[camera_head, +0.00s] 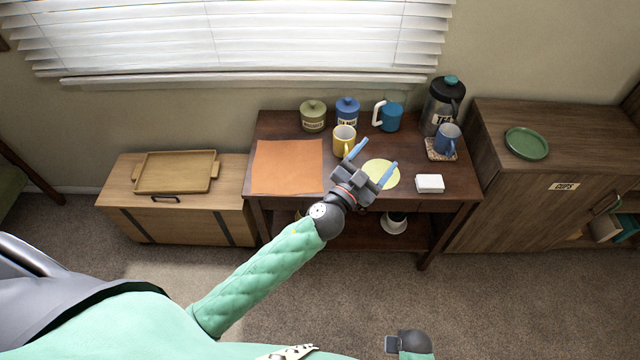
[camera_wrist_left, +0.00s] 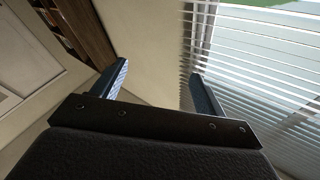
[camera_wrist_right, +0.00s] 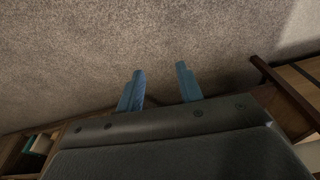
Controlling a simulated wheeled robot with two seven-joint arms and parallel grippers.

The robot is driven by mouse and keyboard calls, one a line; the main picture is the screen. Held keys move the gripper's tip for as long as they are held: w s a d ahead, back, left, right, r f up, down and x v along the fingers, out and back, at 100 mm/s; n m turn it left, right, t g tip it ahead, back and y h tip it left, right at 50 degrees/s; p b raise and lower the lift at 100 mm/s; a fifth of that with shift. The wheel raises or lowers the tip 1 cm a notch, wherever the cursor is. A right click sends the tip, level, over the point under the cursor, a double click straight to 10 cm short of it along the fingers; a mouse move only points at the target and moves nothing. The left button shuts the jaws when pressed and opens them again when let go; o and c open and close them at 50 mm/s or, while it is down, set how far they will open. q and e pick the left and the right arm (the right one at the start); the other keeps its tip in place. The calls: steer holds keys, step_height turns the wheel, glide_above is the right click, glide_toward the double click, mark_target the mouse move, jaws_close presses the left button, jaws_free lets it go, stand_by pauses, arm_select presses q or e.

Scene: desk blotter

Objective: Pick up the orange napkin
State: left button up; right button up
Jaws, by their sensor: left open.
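The orange napkin (camera_head: 287,167) lies flat on the left part of the dark wooden table, fully visible in the head view. My left gripper (camera_head: 374,160) is open and empty, to the right of the napkin, over the area between the yellow mug and the pale yellow round mat. Its two blue fingers also show spread in the left wrist view (camera_wrist_left: 158,75), facing the wall and window blinds. My right gripper (camera_wrist_right: 160,72) is open and empty in the right wrist view, over bare carpet. The napkin shows in neither wrist view.
A white box (camera_head: 430,184) lies right. A wooden tray (camera_head: 175,172) is left.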

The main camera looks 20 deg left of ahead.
arm_select(q)
steer(key=d+r+m+g+h+p, duration=0.1)
steer(key=d+r+m+g+h, duration=0.1)
steer(key=d+m+g+h, duration=0.35)
arm_select(e)
steer(key=s+d+f+p, duration=0.35)
steer(key=s+f, duration=0.25)
steer(key=f, duration=0.4)
steer(key=s+d+f+p, duration=0.35)
steer(key=s+f, duration=0.25)
steer(key=f, duration=0.3)
arm_select(q)
steer(key=m+g+y+b, duration=0.1)
steer(key=m+g+y, duration=0.8)
steer(key=g+y, duration=0.5)
glide_above(319, 189)
step_height(319, 189, down, 17)
step_height(319, 189, down, 4)
steer(key=shift+r+t+h+b, duration=0.1)
steer(key=shift+t+h+b, duration=0.15)
steer(key=shift+b, duration=0.75)
step_height(319, 189, down, 4)
steer(key=shift+f+b, duration=0.15)
steer(key=shift+b, duration=1.1)
steer(key=shift+f, duration=0.4)
arm_select(e)
steer(key=w+a+r, duration=0.4)
steer(key=w+r, duration=0.2)
steer(key=r, duration=0.2)
steer(key=shift+w, duration=0.25)
